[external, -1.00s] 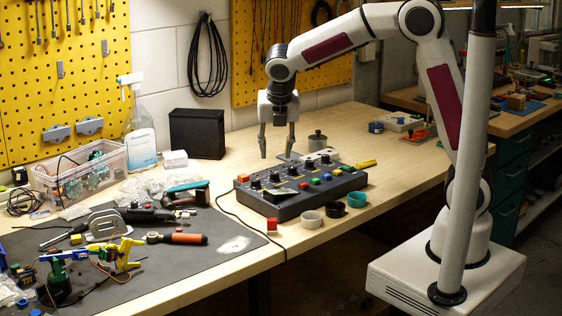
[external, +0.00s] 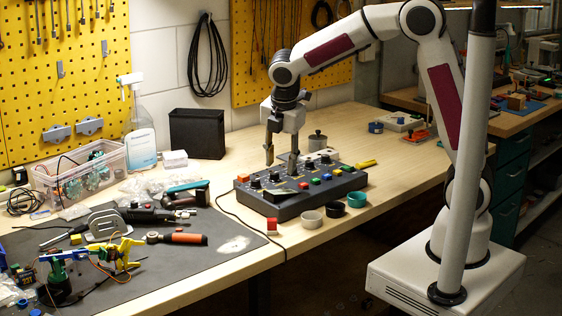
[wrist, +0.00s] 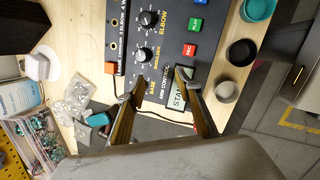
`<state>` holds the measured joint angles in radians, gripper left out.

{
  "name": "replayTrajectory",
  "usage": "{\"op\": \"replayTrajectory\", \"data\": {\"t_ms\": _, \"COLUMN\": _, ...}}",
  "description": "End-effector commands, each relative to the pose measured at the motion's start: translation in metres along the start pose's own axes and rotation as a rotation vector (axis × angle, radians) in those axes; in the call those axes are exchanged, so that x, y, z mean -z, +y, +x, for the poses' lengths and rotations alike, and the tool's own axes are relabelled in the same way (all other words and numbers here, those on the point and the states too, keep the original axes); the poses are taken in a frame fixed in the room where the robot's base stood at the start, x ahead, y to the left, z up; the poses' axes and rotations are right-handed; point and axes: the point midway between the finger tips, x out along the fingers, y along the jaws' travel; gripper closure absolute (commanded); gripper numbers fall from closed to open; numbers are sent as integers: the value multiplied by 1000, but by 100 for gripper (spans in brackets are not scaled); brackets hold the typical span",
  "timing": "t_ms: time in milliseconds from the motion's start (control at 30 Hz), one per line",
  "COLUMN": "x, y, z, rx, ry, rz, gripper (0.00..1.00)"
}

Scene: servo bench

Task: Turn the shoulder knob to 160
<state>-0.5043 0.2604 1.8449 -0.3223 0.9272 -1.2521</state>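The black control box (external: 300,190) lies on the bench. In the wrist view, the shoulder knob (wrist: 143,55) is a black dial beside its label, just beyond my left fingertip; its exact reading is too small to make out. The elbow knob (wrist: 146,18) is above it. The BASE label shows near my left finger, which seems to hide the base knob. My gripper (external: 281,167) is above the box's row of knobs, fingers apart and empty. In the wrist view my gripper (wrist: 159,82) spans the panel, the right finger over the display (wrist: 177,98).
Green, blue and red buttons are on the panel, including the red REC button (wrist: 189,50). White (external: 312,219), black (external: 335,209) and teal (external: 356,199) cups stand in front of the box. A red cube (external: 272,226) sits nearby. Tools lie on the dark mat (external: 205,258).

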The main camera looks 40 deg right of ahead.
Motion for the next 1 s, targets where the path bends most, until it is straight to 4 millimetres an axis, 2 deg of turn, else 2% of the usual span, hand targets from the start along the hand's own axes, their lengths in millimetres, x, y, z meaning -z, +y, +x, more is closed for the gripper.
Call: {"op": "replayTrajectory", "data": {"t_ms": 1000, "x": -2, "y": -50, "z": 2, "rx": 116, "ry": 101, "rz": 707, "gripper": 65}}
